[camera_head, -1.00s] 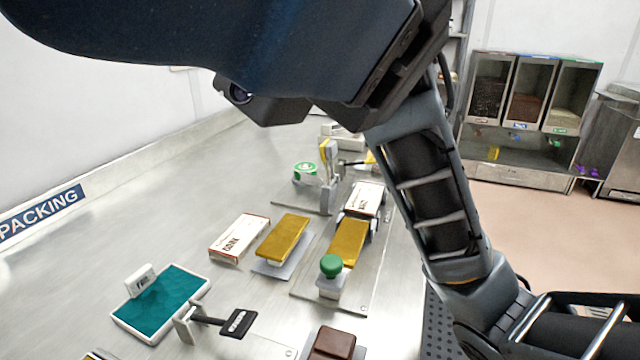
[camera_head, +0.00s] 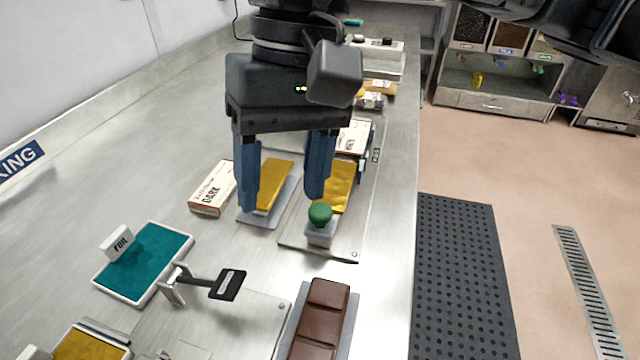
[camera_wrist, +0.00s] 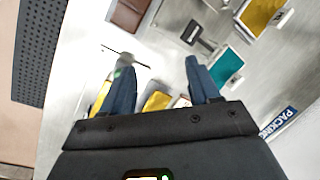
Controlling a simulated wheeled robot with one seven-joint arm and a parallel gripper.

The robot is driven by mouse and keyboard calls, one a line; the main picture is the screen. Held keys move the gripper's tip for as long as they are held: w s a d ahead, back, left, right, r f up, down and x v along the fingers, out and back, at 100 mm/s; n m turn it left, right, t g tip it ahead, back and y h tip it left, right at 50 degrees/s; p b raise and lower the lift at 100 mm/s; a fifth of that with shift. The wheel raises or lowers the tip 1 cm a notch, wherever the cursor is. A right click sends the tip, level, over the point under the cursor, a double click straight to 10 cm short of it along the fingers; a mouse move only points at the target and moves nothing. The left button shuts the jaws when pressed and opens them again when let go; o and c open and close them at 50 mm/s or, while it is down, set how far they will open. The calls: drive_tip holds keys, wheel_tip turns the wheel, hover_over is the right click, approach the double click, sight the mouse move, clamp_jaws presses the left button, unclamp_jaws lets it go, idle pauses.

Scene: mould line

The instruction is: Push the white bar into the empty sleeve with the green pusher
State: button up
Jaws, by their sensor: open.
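The green pusher (camera_head: 320,214), a round green knob on a pale block, stands at the near end of a metal plate. Directly behind it lies a gold-wrapped bar (camera_head: 341,184), in line with a white printed sleeve (camera_head: 354,135) held further back; its lettering is hard to read. No bare white bar shows. My gripper (camera_head: 281,203) is open and empty, fingers pointing down. In the head view its right finger overlaps the area just behind the knob, and its left finger covers part of a second gold bar (camera_head: 274,184) on a grey pad. The wrist view shows the open fingers (camera_wrist: 158,66).
A box marked DARK (camera_head: 212,188) lies left of the second gold bar. A teal foil pad (camera_head: 143,262), a black-tagged lever (camera_head: 228,284) and a brown chocolate bar (camera_head: 321,318) lie nearer. The table's right edge is close to the plate; a black mat (camera_head: 462,270) lies on the floor.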

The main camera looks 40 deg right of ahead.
sight(320, 209)
drive_tip(key=d+h, duration=0.1)
drive_tip(key=d, duration=0.1)
drive_tip(key=w+d+f, duration=0.1)
drive_tip(key=d, duration=0.1)
drive_tip(key=w+d+h, duration=0.1)
drive_tip(key=d, duration=0.1)
drive_tip(key=shift+d+f+t+h, duration=0.1)
drive_tip(key=shift+f+t+h, duration=0.15)
drive_tip(key=shift+t+h, duration=0.05)
drive_tip(key=shift+w+d+f, duration=0.1)
drive_tip(key=shift+f, duration=0.2)
drive_tip(key=shift+f+p, duration=0.45)
drive_tip(key=shift+f, duration=3.1)
drive_tip(key=shift+c, duration=0.4)
clamp_jaws()
